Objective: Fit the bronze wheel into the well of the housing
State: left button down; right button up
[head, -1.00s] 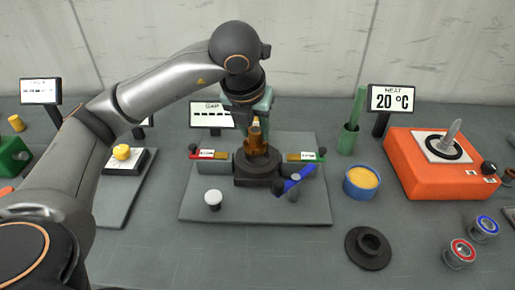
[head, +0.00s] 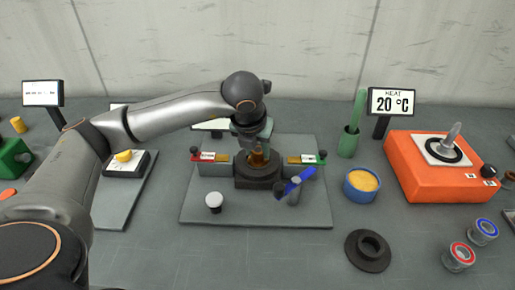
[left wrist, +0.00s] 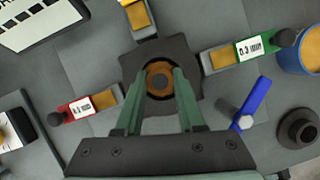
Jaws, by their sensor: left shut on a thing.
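The bronze wheel (head: 257,158) is a small bronze piece with a dark centre, held over the well in the middle of the dark housing (head: 258,183). In the left wrist view the wheel (left wrist: 159,76) appears inside the round well outline of the housing (left wrist: 188,52). How deep it sits cannot be told. My left gripper (head: 257,147) points down from above, its green fingers shut on the wheel; the fingers also show in the left wrist view (left wrist: 159,90). My right gripper is in neither view.
Red-tagged (head: 208,156) and green-tagged (head: 305,159) gauge blocks flank the housing. A blue bar (head: 297,182) stands close at its right front, a white-topped knob (head: 213,200) at front left. A blue cup (head: 361,184), dark ring (head: 368,250) and orange heater (head: 437,170) are further right.

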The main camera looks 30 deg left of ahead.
pick_arm(q)
jog(key=c, duration=1)
grip_release()
jog(key=shift+f, duration=0.2)
jog(key=o, duration=0.5)
jog(key=shift+r, duration=0.45)
jog(key=v, duration=1.1)
jog(key=shift+s+r, duration=0.2)
jog(key=shift+r, duration=0.1)
jog(key=shift+p, duration=0.3)
